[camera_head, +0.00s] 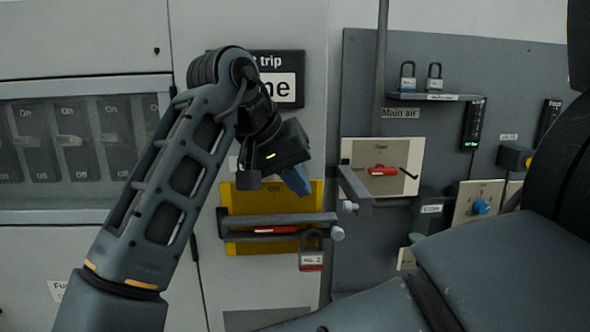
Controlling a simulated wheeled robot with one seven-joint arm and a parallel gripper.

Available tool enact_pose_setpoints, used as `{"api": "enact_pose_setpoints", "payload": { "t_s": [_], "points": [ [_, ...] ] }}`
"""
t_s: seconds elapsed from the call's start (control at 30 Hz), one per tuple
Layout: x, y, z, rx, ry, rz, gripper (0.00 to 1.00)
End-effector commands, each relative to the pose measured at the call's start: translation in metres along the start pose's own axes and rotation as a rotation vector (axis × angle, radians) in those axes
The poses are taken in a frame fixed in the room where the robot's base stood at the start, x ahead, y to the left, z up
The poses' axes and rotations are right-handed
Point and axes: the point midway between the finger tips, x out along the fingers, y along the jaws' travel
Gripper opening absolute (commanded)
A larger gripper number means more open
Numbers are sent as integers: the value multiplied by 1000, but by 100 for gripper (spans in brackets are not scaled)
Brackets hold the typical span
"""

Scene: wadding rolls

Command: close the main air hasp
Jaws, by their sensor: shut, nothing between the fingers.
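The main air plate (405,153) is beige, on the grey board under the "Main air" label (400,113). Its red handle (382,170) lies level and uncovered. The main air hasp (354,184) is a grey bar at the plate's left edge. It stands swung out towards me, not across the handle. My gripper (297,182) has blue fingertips that point down and to the right. It is shut and empty, to the left of the hasp and in front of the yellow plate. The gap to the hasp's depth is hard to judge.
The yellow plate (306,195) has a grey bar (275,219) across it, a red handle (275,230) and a hanging padlock (311,252). Two padlocks (407,78) (434,80) stand on a shelf (425,96). A blue knob (481,207) is at right.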

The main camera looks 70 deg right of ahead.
Motion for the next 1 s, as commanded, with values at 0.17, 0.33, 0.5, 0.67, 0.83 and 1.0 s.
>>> {"api": "enact_pose_setpoints", "payload": {
  "t_s": [0.17, 0.33, 0.5, 0.67, 0.83, 1.0],
  "points": [
    [36, 0, 0, -1, -1, 4, 0],
    [55, 15, -1, 3, 0, 1, 0],
    [64, 30, -1, 1, 0, 1, 0],
    [67, 35, 0, -1, 1, 0, 0],
    [68, 35, 0, -2, 1, 0, 0],
    [68, 35, 0, -3, 2, -1, 0]
  ]
}}
